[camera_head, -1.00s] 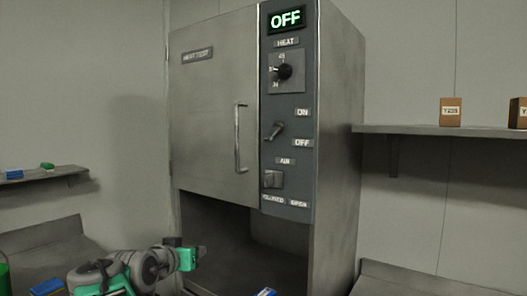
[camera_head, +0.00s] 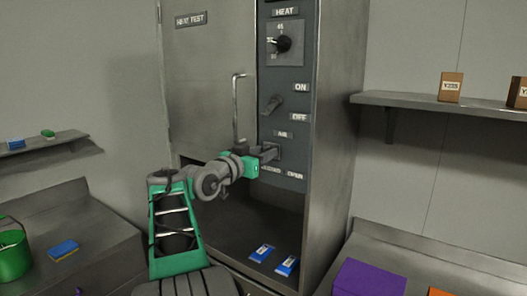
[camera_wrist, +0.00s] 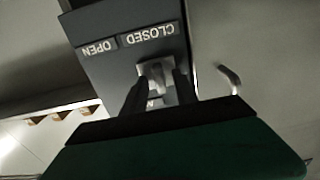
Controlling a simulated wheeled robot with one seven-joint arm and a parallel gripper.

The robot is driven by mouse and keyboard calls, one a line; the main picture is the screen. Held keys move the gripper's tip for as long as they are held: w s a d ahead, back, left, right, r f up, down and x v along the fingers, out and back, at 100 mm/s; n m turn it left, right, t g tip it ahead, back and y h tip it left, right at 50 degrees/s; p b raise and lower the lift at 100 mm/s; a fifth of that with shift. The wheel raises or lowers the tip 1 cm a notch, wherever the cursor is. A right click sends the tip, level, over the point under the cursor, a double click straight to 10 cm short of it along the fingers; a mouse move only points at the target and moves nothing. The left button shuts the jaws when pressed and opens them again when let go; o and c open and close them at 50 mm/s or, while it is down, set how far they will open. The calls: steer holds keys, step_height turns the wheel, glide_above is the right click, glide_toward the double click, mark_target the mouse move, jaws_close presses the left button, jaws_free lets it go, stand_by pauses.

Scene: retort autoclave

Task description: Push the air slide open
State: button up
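The air slide (camera_wrist: 156,72) is a small grey block on the dark control panel, under the AIR label (camera_head: 283,135) in the head view. In the wrist view the panel is upside down, and the slide stands by the CLOSED label (camera_wrist: 152,34), away from the OPEN label (camera_wrist: 97,47). My gripper (camera_wrist: 160,80) is at the slide, its two dark fingers apart with the slide showing between their tips. I cannot tell whether either finger touches it. In the head view my gripper (camera_head: 268,153) partly hides the slide and the CLOSED label.
The panel also holds a heat knob (camera_head: 283,44) and an ON/OFF lever (camera_head: 271,105). The cabinet door with its vertical handle (camera_head: 238,108) is just left of my gripper. Blue packets (camera_head: 262,253) lie in the open bay below. A shelf (camera_head: 440,107) is at right.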

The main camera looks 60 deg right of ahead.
steer(key=shift+c, duration=0.3)
jaws_close()
stand_by(1.0)
